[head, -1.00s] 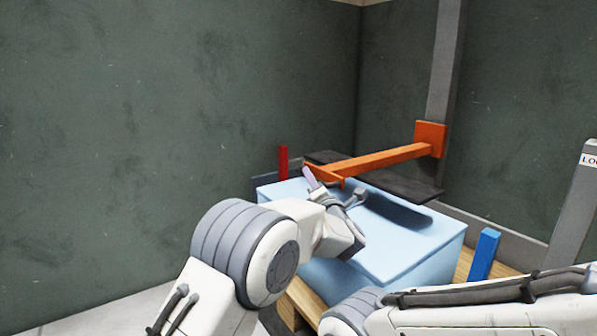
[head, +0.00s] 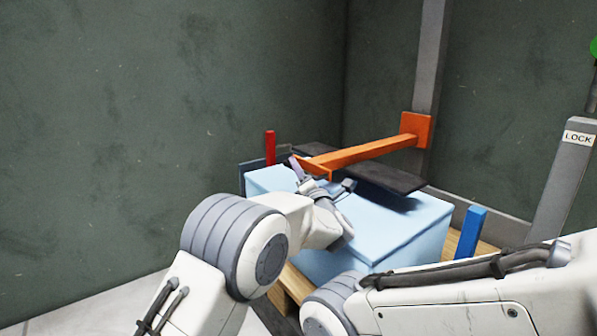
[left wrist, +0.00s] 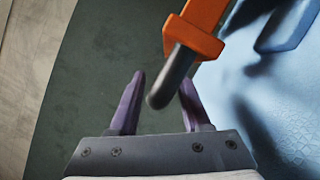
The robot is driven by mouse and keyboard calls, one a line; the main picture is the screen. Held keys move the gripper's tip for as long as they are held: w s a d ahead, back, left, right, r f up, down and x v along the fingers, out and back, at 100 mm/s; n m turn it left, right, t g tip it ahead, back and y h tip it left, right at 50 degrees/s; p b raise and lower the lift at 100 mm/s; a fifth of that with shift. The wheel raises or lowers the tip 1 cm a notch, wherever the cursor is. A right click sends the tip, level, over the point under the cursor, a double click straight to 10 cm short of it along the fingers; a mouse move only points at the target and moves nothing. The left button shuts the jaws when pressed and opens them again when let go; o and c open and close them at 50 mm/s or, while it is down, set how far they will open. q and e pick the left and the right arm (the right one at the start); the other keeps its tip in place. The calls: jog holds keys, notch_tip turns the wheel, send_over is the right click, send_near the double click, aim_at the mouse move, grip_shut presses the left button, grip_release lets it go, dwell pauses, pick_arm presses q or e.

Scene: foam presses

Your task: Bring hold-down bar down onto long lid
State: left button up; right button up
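The orange hold-down bar (head: 365,153) slopes from an orange bracket on an upright grey post to its free end. A dark flat plate (head: 385,177), perhaps the long lid, lies below it, over a light blue block (head: 405,222). I cannot tell whether bar and plate touch. My left gripper (head: 299,170) is at the bar's free end. In the left wrist view its purple fingers (left wrist: 160,103) are apart, with the bar's dark rounded handle (left wrist: 172,78) between them. The handle partly covers the right finger; no firm grip shows. My right gripper is out of view.
A red peg (head: 270,145) stands behind the block's left corner. A blue upright tab (head: 470,233) stands at its right. A grey post labelled LOCK (head: 563,180) is at the far right. Dark walls stand close behind. My right arm crosses the lower right.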

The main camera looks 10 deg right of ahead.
pick_arm(q)
jog(key=shift+s, duration=0.1)
jog(key=shift+s+f+b, duration=0.2)
jog(key=shift+s+b, duration=0.05)
jog(key=shift+b, duration=0.1)
jog(key=b+v, duration=0.5)
jog(key=v, duration=0.4)
jog(key=shift+s, duration=0.4)
jog(key=shift+d, duration=0.1)
